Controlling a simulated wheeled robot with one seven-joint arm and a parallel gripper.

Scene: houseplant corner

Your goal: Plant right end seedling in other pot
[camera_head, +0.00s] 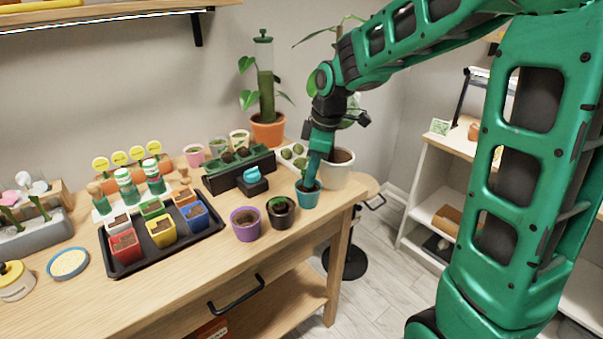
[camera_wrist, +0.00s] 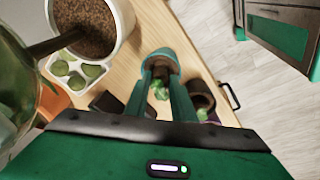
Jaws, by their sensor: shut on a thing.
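The teal pot (camera_head: 308,196) stands at the right end of a short row near the table's front right corner. My gripper (camera_head: 312,172) points down into it. In the wrist view my two fingers (camera_wrist: 166,82) reach to the teal pot (camera_wrist: 165,54), with the green seedling (camera_wrist: 158,92) between them. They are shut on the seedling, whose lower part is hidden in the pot. To the left stands the black pot (camera_head: 281,215) with a small green plant; it also shows in the wrist view (camera_wrist: 202,92). Further left is the purple pot (camera_head: 245,232), showing brown soil and no plant.
A large white pot (camera_head: 337,172) with soil stands close behind my gripper. A black tray (camera_head: 120,268) of coloured pots is at the left. A dark planter box (camera_head: 225,180) with a turquoise item before it stands behind the row. Some bare wood (camera_head: 225,262) lies in front.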

